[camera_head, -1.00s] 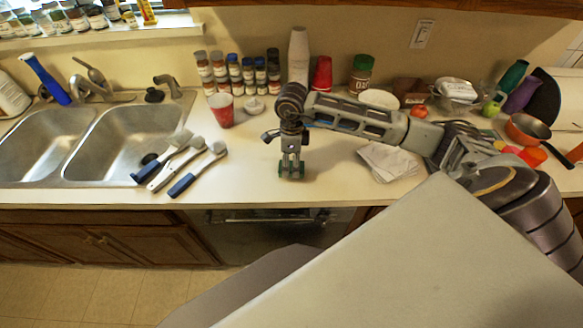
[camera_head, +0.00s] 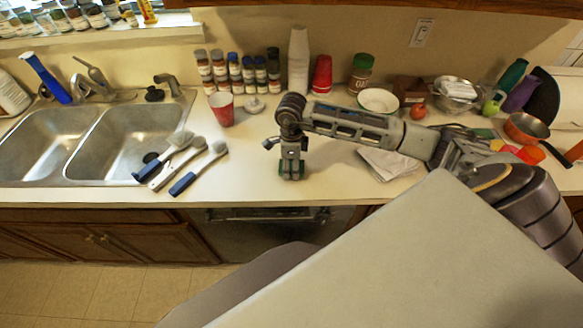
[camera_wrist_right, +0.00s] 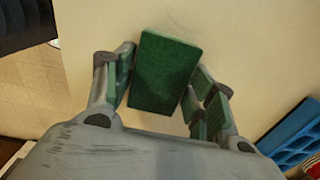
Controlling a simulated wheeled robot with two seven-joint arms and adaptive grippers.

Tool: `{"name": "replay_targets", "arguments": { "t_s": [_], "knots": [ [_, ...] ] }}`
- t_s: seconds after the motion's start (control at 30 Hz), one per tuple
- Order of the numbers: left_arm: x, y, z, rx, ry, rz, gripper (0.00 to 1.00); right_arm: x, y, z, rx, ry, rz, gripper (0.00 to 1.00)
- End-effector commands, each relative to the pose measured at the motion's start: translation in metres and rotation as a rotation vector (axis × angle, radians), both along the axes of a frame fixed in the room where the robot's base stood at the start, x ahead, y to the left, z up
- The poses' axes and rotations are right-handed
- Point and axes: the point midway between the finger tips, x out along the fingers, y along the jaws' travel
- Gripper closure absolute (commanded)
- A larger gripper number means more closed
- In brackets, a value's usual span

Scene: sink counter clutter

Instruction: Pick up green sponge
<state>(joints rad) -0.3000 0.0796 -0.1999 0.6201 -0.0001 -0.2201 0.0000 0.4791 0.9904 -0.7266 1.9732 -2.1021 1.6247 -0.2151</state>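The green sponge (camera_wrist_right: 165,72) shows in the right wrist view as a dark green block on the pale counter. My right gripper (camera_wrist_right: 160,90) is open around it, with one finger on each side close to its long edges. I cannot tell whether the pads touch it. In the head view my right gripper (camera_head: 291,172) points straight down at the counter near its front edge. The sponge is not clearly distinguishable there from the green finger pads. My left gripper is not in view.
Several brushes (camera_head: 190,164) lie left of the gripper beside the double sink (camera_head: 125,140). A red cup (camera_head: 222,108), jars and stacked cups (camera_head: 298,62) stand behind. A folded cloth (camera_head: 388,163) lies to the right. A blue ribbed object (camera_wrist_right: 295,135) shows in the wrist view.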

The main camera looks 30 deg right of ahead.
Motion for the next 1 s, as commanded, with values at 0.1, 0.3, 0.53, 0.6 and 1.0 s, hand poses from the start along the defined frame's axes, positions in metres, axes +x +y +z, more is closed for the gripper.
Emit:
{"name": "replay_targets", "arguments": {
  "t_s": [0.1,0.3,0.53,0.6,1.0],
  "knots": [
    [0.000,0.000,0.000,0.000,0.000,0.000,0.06,0.000,0.000,0.000,0.000,0.000,0.000,0.63],
    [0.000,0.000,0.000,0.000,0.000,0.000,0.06,0.000,0.000,0.000,0.000,0.000,0.000,0.63],
    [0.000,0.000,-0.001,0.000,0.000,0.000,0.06,0.000,0.000,0.003,-0.001,-0.001,0.000,0.63],
    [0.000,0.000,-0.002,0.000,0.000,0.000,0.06,0.000,0.000,0.007,0.000,0.000,0.000,0.63],
    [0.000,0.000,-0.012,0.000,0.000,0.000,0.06,0.001,0.000,0.056,0.000,-0.005,0.000,0.63]
  ]
}}
